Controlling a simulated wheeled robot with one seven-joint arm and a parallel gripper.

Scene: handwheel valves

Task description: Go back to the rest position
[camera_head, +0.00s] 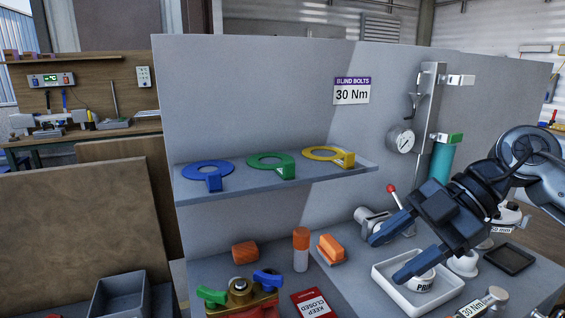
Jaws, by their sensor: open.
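My gripper (388,258) is at the right, in front of the workbench and above a white tray. Its two dark blue fingers are spread apart and point to the lower left, with nothing between them. My arm comes in from the right edge. The lower finger partly covers the white tray (385,288) and a white pot marked "PRI..." (422,283) in it. I cannot tell whether the finger touches the pot.
A shelf (330,180) holds blue (207,172), green (270,163) and yellow (328,155) rings. Below stand a brass valve with green and blue handles (239,292), an orange-capped bottle (301,250) and a red sign (313,303). A gauge (401,141) hangs behind my gripper.

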